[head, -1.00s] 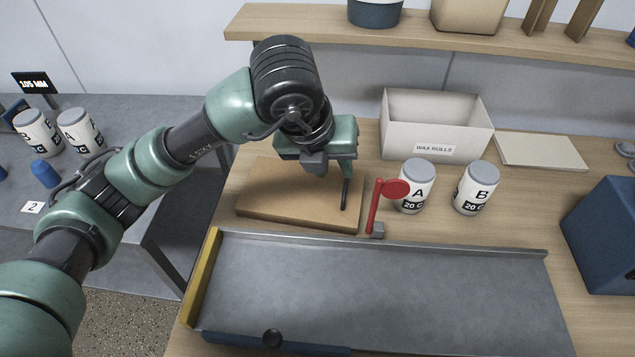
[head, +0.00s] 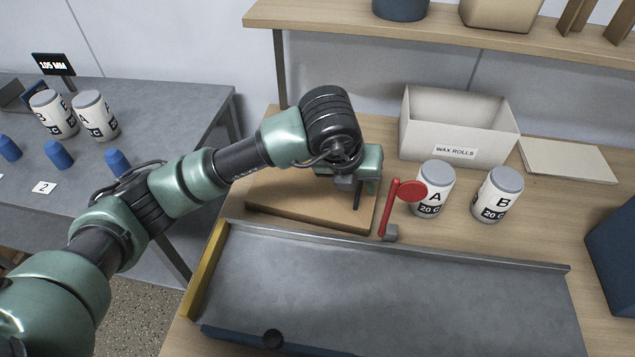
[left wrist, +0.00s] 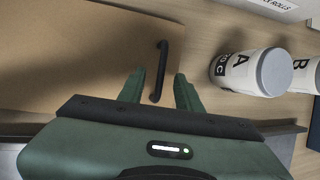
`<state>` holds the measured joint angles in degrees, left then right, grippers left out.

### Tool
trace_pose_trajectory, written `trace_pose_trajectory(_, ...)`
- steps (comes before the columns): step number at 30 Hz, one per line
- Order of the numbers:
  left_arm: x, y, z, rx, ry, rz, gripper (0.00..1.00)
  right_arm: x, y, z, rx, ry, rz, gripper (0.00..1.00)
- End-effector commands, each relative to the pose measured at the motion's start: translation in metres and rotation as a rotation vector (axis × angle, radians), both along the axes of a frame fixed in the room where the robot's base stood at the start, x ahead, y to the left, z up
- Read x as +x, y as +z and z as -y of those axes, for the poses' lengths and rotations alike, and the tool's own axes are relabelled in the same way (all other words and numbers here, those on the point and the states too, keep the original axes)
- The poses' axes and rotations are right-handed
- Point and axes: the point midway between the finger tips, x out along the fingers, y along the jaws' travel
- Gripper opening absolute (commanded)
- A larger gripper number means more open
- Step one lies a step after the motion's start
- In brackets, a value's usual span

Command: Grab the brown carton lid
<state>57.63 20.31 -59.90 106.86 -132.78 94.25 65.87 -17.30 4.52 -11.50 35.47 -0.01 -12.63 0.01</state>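The brown carton lid (head: 290,205) lies flat on the wooden table, a thin tan slab with a black bar handle (left wrist: 160,72) near its right end. My left gripper (head: 365,196) is over that right end, low above the lid. In the left wrist view its two green fingers (left wrist: 157,88) are apart, with the near part of the handle between them. No contact with the handle can be made out. The arm hides part of the lid in the head view. My right gripper is not in view.
A red flag-like lever (head: 394,205) stands close to the right of the lid. Jar A (head: 434,190) and jar B (head: 497,195) stand beyond it. A white wax rolls box (head: 455,130) is behind. A grey metal tray (head: 390,290) lies in front.

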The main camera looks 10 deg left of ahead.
Motion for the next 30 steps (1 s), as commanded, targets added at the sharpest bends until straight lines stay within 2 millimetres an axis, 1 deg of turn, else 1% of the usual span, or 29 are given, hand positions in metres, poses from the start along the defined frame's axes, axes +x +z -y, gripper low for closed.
trace_pose_trajectory(6,0.0006,-0.002,0.0007,-0.001,-0.001,0.0,0.34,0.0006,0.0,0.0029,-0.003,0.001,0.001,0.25)
trace_pose_trajectory(7,0.0006,-0.002,0.0007,-0.001,-0.001,0.0,0.32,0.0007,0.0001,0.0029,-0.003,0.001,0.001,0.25)
trace_pose_trajectory(10,0.0005,-0.0018,0.0007,-0.001,-0.001,0.0,0.04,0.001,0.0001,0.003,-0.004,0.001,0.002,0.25)
trace_pose_trajectory(11,0.0005,-0.0017,0.0007,-0.001,-0.001,0.0,0.0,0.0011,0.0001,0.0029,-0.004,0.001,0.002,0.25)
trace_pose_trajectory(30,0.0005,-0.0014,0.0005,-0.001,0.0,0.0,0.0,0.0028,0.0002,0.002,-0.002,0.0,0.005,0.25)
